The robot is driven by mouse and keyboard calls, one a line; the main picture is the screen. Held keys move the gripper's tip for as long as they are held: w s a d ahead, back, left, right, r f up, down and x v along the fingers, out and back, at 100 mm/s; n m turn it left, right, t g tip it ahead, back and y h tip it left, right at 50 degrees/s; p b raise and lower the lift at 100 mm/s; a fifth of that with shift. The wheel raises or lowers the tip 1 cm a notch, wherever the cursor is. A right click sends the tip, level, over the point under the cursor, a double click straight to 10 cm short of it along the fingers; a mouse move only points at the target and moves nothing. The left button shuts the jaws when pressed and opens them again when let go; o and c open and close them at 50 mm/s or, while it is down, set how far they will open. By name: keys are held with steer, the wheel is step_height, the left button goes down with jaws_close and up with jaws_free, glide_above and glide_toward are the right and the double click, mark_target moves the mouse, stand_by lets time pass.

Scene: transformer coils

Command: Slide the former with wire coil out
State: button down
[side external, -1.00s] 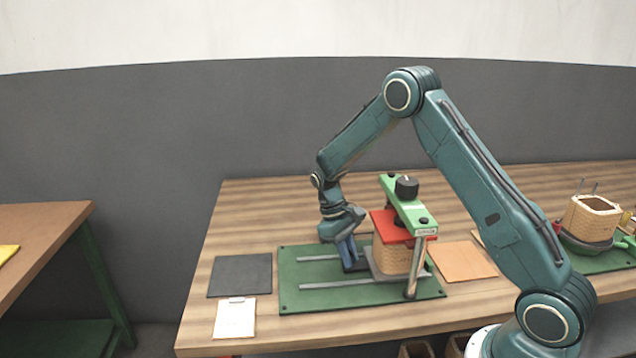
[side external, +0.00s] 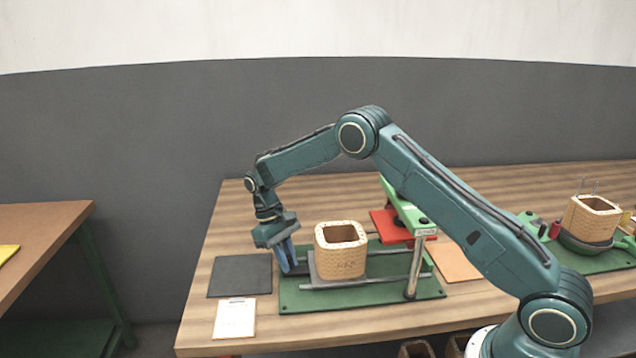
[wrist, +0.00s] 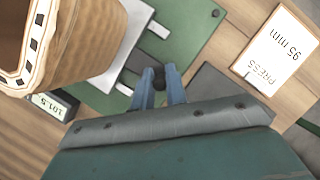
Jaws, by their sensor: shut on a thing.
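The former with wire coil (side external: 340,262), a tan square hollow block, stands upright on a grey sliding plate (side external: 318,281) on the press's rails, left of and clear of the red press plate (side external: 386,226). It also shows in the wrist view (wrist: 85,50) at upper left. My gripper (side external: 291,266) is at the left end of the slide, beside the former and not touching it. In the wrist view, my blue fingers (wrist: 160,80) are closed around a small dark knob (wrist: 158,88), partly hidden between them.
The green press frame (side external: 424,222) stands on a green base (side external: 350,299). A black mat (side external: 240,276) and a card (side external: 235,318) reading "PRESS 95 mm" lie at left. An orange mat (side external: 462,263) lies at right. A second former (side external: 590,222) stands at far right. A display (wrist: 55,103) reads 101.5.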

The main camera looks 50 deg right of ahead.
steer(key=shift+w+a, duration=0.5)
steer(key=c, duration=1.4)
jaws_free()
steer(key=shift+r, duration=0.1)
steer(key=v, duration=1.3)
steer(key=shift+r, duration=0.3)
steer(key=shift+r, duration=0.1)
